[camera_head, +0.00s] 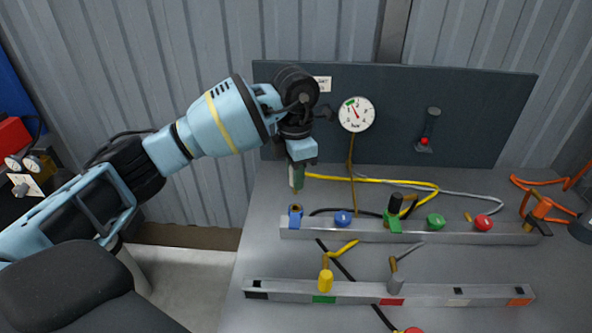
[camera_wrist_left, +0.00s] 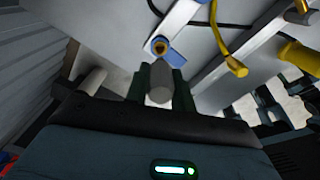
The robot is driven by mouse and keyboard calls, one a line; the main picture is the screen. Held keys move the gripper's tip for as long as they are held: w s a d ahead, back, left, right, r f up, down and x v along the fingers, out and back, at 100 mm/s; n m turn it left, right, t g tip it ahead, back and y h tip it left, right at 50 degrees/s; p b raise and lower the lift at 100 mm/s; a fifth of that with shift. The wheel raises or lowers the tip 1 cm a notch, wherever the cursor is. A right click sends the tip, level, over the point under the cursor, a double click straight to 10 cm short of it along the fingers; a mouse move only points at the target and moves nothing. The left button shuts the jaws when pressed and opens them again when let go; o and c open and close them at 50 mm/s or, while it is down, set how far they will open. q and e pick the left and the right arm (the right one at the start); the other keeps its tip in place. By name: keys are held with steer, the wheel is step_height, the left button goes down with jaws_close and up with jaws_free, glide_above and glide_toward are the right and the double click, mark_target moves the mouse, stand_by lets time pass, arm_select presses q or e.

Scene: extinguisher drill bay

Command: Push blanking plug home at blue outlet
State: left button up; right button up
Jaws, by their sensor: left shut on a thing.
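My left gripper (camera_head: 297,187) is in the air above the left end of the upper rail, fingers pointing down. In the left wrist view its dark green fingers (camera_wrist_left: 161,88) are shut on a grey cylindrical plug (camera_wrist_left: 159,84). The blue outlet (camera_head: 295,218) is at the left end of the upper rail, with an open brass mouth. It also shows in the left wrist view (camera_wrist_left: 174,55), just beyond the plug. The plug and the outlet look apart; the exact gap is hard to tell. My right gripper is not in view.
The upper rail (camera_head: 370,233) also carries blue (camera_head: 342,218), green (camera_head: 436,221) and red (camera_head: 484,223) round caps and a black coupler (camera_head: 395,205). A yellow hose (camera_head: 385,181) lies behind it. The lower rail (camera_head: 425,293) holds yellow and grey couplers. A gauge (camera_head: 356,114) is on the back panel.

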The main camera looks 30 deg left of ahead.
mark_target(295, 193)
arm_select(q)
steer(key=shift+f+b, duration=0.65)
steer(key=shift+f, duration=0.75)
steer(key=shift+f, duration=0.3)
stand_by(0.5)
steer(key=shift+f, duration=0.6)
stand_by(0.4)
steer(key=shift+f, duration=0.6)
